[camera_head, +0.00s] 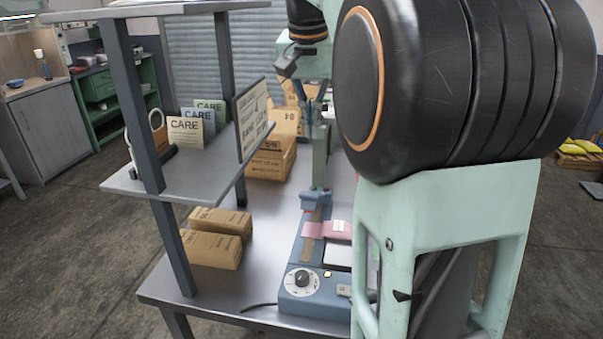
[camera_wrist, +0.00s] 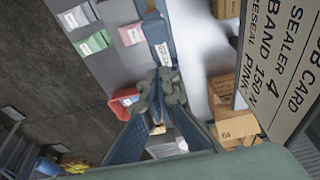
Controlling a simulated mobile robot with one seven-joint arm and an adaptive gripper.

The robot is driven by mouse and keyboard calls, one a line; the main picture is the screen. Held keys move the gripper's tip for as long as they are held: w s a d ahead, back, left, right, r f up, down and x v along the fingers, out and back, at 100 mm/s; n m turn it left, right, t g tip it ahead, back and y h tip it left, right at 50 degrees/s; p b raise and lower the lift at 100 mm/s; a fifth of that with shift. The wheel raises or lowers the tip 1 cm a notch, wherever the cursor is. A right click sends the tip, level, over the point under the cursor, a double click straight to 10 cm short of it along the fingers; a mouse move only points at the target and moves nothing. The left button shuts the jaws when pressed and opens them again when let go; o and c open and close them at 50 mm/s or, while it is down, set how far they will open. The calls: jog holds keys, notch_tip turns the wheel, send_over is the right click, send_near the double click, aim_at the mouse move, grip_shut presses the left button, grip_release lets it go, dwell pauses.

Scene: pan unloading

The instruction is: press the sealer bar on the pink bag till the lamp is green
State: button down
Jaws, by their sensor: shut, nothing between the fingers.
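My arm hides the table's right side in the head view.
A shelf (camera_head: 205,181) with cards and a sign (camera_head: 252,118) stands left of the sealer. Cardboard boxes (camera_head: 213,250) lie below and behind it. In the wrist view, the job card (camera_wrist: 285,65) is close at right, reading "SEALER 4", "150 N" and "PINK".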

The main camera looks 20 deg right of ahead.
send_over(311, 192)
jog(key=w, duration=0.1)
jog(key=x, duration=0.3)
jog(key=s+x, duration=0.1)
jog(key=x, duration=0.2)
jog(key=b+x, duration=0.1)
jog(key=x, duration=0.2)
jog(key=shift+s+a+f, duration=0.2)
jog(key=shift+s+f, duration=0.15)
jog(key=f, duration=0.2)
jog(key=s, duration=0.1)
jog(key=shift+a+f, duration=0.4)
jog(key=shift+s+a+f, duration=0.1)
jog(key=shift+s+f, duration=0.15)
jog(key=shift+f, duration=0.25)
jog(key=shift+f, duration=0.1)
